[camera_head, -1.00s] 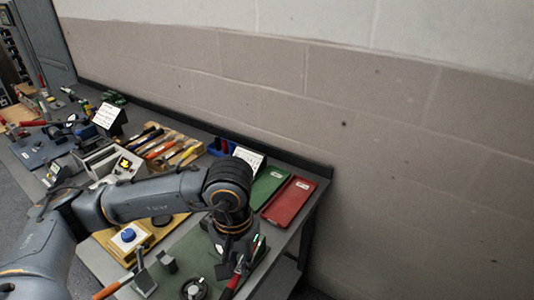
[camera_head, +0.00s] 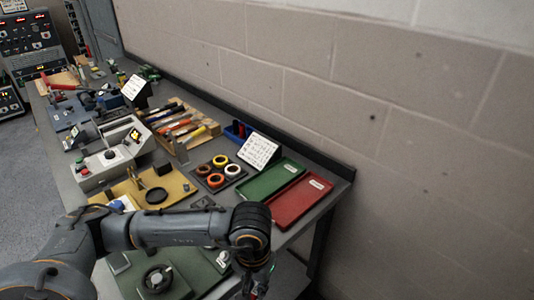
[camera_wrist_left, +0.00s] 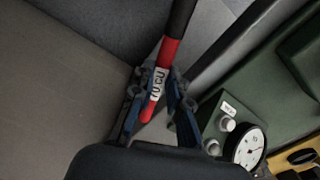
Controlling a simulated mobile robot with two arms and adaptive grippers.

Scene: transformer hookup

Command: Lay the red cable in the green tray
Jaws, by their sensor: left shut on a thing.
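My left gripper (camera_head: 257,284) is at the bottom edge of the head view, in front of the bench's near edge. In the left wrist view, its blue-padded fingers (camera_wrist_left: 157,92) are shut on the red cable (camera_wrist_left: 168,52), a red length with a white label reading "10 CU" and a black part above it. In the head view the cable is mostly hidden or cut off. The green tray (camera_head: 270,180) lies flat and empty at the bench's right end, apart from the gripper. My right gripper is not in view.
A red tray (camera_head: 301,203) lies right beside the green one. A white sign (camera_head: 259,151) and tape rolls (camera_head: 233,170) stand left of the trays. A wall rises behind the bench.

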